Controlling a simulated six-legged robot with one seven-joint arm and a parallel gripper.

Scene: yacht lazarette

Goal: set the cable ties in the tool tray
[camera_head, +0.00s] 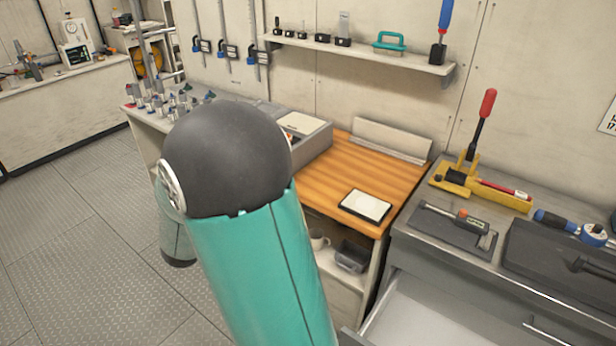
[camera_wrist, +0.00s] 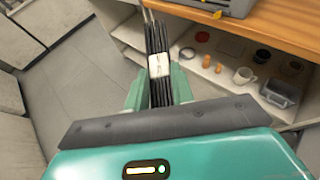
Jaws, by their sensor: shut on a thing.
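The cable ties (camera_wrist: 156,40) are a bundle of long black strips with a white label around them. They show in the wrist view, standing up between the teal fingers of my gripper (camera_wrist: 158,84), which is shut on them. A grey box-like tray (camera_head: 314,144) sits on the wooden worktop in the head view, partly hidden behind my arm; I cannot tell for sure that it is the tool tray. A grey edge also shows at the top of the wrist view (camera_wrist: 222,7), beyond the ties. My gripper and the ties are hidden in the head view.
The wooden worktop (camera_head: 352,165) holds a white tablet-like pad (camera_head: 366,205). Below it, an open shelf (camera_wrist: 205,70) holds a mug (camera_wrist: 244,75), a grey bin (camera_wrist: 280,92) and small items. A grey bench with tools (camera_head: 480,235) stands right. Floor (camera_head: 70,230) is clear at left.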

